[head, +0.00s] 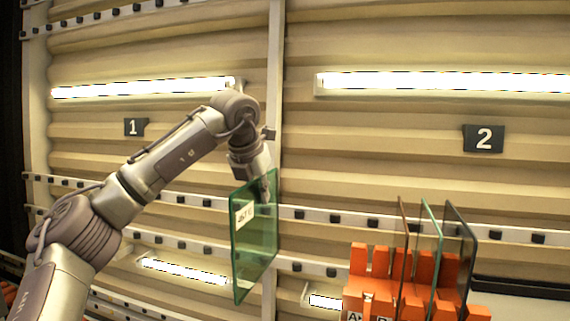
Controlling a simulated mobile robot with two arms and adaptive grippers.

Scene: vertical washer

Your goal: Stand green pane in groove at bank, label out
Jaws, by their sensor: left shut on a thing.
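A green glass pane (256,250) hangs nearly upright in the middle of the head view, with a white label (244,214) on its face toward me near the upper left. My left gripper (266,186) is shut on the pane at its top edge; the fingers are partly hidden by the glass. The pane is in the air, left of an orange grooved rack (358,262) at the lower right. Several panes stand upright in the rack: a brown one (402,245), a pale green one (431,255) and a dark one (462,235). My right gripper is out of view.
Dotted rails (340,217) cross the wall. A black ledge (520,289) lies right of the rack. Space between the held pane and the rack looks clear.

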